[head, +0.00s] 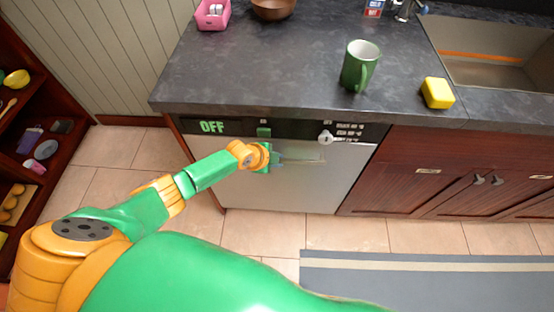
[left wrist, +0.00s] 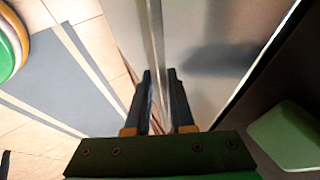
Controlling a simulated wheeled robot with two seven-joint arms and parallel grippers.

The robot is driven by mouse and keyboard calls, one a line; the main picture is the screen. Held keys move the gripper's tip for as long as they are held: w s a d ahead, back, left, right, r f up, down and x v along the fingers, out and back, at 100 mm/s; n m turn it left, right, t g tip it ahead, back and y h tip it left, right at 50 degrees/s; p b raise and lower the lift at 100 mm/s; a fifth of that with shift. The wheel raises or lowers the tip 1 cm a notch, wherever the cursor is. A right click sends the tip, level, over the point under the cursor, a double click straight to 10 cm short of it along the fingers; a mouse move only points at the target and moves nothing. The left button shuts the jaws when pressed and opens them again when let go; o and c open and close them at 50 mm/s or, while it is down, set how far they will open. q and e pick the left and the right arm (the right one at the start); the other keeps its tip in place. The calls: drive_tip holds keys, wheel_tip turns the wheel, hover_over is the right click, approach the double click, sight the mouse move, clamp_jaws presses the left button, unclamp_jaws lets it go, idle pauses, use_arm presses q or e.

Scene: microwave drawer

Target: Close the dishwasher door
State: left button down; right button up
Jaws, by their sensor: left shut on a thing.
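The dishwasher (head: 290,185) has a silver front door under the dark counter, with a black control strip and a green "OFF" display above it. In the head view the door looks upright and about flush with the cabinets; I cannot tell whether a small gap is left. My left gripper (head: 272,156) is at the upper part of the door, by its pale horizontal handle (head: 300,152). In the left wrist view, my left gripper's dark fingers (left wrist: 160,95) are shut on the bar-like handle (left wrist: 154,45), with the silver door (left wrist: 215,30) behind. My right gripper is not in view.
On the counter (head: 270,75) stand a green mug (head: 360,65), a yellow sponge (head: 437,92), a brown bowl (head: 272,8) and a pink basket (head: 213,14). A sink (head: 495,70) is at right. A grey mat (head: 430,285) lies on the floor. Open shelves (head: 50,105) stand at left.

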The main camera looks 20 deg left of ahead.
use_arm(q)
drive_tip(key=shift+w+r, duration=0.4)
drive_tip(key=c, duration=0.9)
unclamp_jaws()
drive_tip(key=shift+r, duration=0.1)
drive_tip(key=p+v, duration=0.2)
drive_tip(key=v, duration=0.1)
drive_tip(key=p+v, duration=0.1)
drive_tip(key=v, duration=0.2)
drive_tip(key=shift+s+a+r+p, duration=0.1)
drive_tip(key=shift+s+a+p, duration=0.05)
drive_tip(key=shift+s+p, duration=0.35)
drive_tip(key=shift+s, duration=0.15)
